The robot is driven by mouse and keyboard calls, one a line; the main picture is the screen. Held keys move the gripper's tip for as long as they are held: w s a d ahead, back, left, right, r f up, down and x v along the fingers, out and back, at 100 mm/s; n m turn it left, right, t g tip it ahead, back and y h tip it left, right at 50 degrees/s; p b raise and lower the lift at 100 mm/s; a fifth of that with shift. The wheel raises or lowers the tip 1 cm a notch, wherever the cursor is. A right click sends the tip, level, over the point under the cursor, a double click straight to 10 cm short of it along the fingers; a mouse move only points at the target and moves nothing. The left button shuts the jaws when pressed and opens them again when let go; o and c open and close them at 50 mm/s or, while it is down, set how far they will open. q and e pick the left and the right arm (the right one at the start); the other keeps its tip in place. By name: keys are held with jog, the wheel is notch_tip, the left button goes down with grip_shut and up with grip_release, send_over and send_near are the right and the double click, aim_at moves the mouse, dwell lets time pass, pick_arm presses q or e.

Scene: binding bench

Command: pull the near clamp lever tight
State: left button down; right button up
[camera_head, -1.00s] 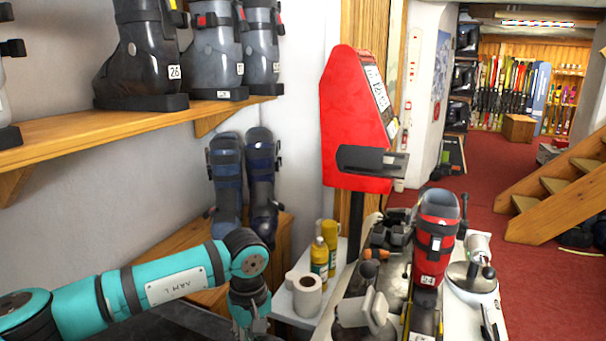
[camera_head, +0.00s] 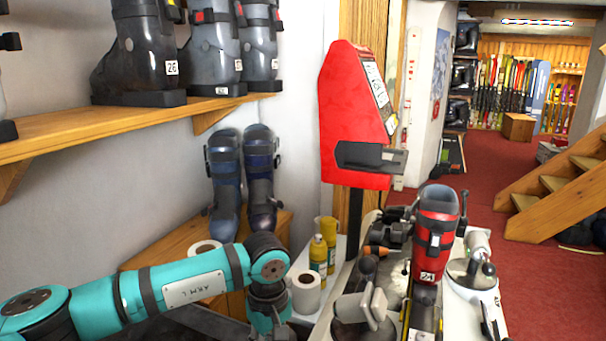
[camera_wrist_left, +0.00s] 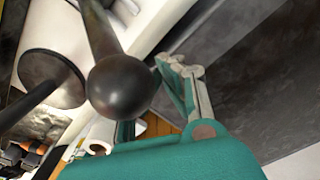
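The binding bench (camera_head: 462,310) holds a red ski boot (camera_head: 437,235). My right gripper is out of view.
Paper rolls (camera_head: 306,291) and yellow bottles (camera_head: 319,256) stand left of the bench, close to my left arm. A red machine (camera_head: 352,110) rises behind. A white device with a lever (camera_head: 474,270) sits right of the boot.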

aim_at(292, 340)
pick_arm(q)
jog(key=shift+s+d, duration=0.1)
jog(key=shift+s+d+r, duration=0.25)
jog(key=shift+d+r, duration=0.1)
jog(key=shift+d, duration=0.25)
jog(key=shift+s+d+r, duration=0.3)
jog(key=shift+d+r, duration=0.05)
jog(key=shift+d, duration=0.3)
jog(key=shift+s+d+r, duration=0.25)
jog(key=shift+d+r, duration=0.1)
jog(key=shift+d, duration=0.35)
jog(key=shift+s+d+r, duration=0.3)
jog(key=shift+d+r, duration=0.05)
jog(key=shift+d, duration=0.3)
jog(key=shift+s+d+r, duration=0.25)
jog(key=shift+d+r, duration=0.1)
jog(key=shift+d, duration=0.3)
jog(key=shift+s+d+r, duration=0.3)
jog(key=shift+d+r, duration=0.05)
jog(key=shift+d, duration=0.3)
jog(key=shift+s+d+r, duration=0.25)
jog(key=shift+d+r, duration=0.05)
jog(key=shift+d, duration=0.4)
jog(key=shift+s+d+r, duration=0.3)
jog(key=shift+d+r, duration=0.05)
jog(key=shift+d, duration=0.4)
jog(key=shift+s+d+r, duration=0.25)
jog(key=shift+d+r, duration=0.05)
jog(key=shift+d, duration=0.4)
jog(key=shift+d, duration=0.15)
